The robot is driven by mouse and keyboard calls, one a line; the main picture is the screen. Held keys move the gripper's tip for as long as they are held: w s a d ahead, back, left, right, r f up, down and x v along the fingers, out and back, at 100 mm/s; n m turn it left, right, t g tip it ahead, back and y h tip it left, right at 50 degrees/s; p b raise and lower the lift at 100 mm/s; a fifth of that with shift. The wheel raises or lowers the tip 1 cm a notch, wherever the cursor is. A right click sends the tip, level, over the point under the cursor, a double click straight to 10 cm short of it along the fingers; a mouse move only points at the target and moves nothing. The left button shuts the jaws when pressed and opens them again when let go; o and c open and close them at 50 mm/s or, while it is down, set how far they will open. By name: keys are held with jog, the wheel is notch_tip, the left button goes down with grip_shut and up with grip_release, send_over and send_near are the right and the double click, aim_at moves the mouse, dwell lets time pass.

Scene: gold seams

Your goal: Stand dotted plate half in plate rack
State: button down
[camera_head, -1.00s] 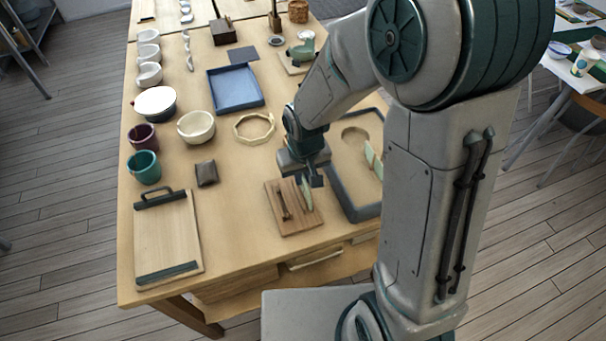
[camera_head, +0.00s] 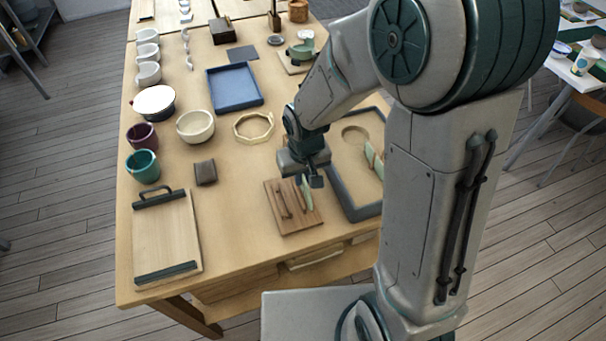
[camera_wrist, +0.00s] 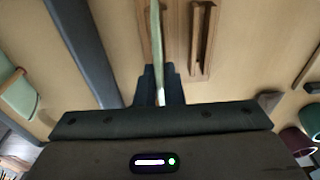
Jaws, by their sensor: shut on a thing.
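My gripper (camera_head: 313,182) points down over the right part of the wooden plate rack (camera_head: 284,222) and is shut on a pale green plate half (camera_head: 307,196). In the wrist view the held plate half (camera_wrist: 157,45) shows edge-on, a thin upright strip between the fingers (camera_wrist: 160,90). It lines up with the rack's left pair of rails, beside the other pair (camera_wrist: 201,40). I cannot tell whether its lower edge touches the rack. No dots can be made out on it. Another green plate half (camera_head: 374,160) stands in the grey-rimmed tray, partly hidden by my arm.
The grey-rimmed tray (camera_head: 349,205) is just right of the rack. Bare tabletop (camera_head: 236,222) lies between board and rack.

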jog(key=shift+f+b, duration=1.85)
jog(key=shift+b, duration=0.45)
dwell(3.4)
jog(key=c, duration=1)
grip_release()
jog(key=shift+r, duration=0.1)
jog(key=shift+r+p, duration=2.25)
jog(key=shift+r, duration=0.7)
